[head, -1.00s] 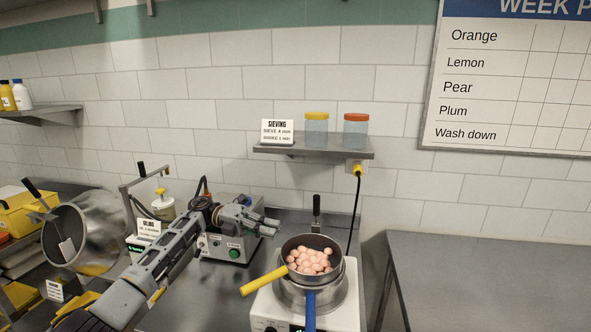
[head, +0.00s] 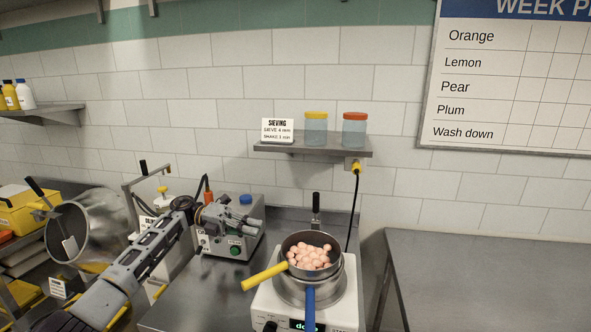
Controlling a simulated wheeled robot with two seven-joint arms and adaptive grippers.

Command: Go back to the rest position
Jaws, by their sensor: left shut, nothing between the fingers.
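My left gripper (head: 232,226) is in the head view, left of centre, in front of a grey machine (head: 248,246) with a green button. Its fingers are shut with nothing between them. The gripper is to the left of a pan of pale pink balls and apart from it. My left arm comes in from the lower left. My right gripper is not in view.
A sieve pan (head: 290,243) of pink balls sits stacked on a white device (head: 333,312), with yellow and blue handles sticking out in front. A tilted steel drum (head: 62,243) stands at left. The grey table (head: 480,275) at right is clear.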

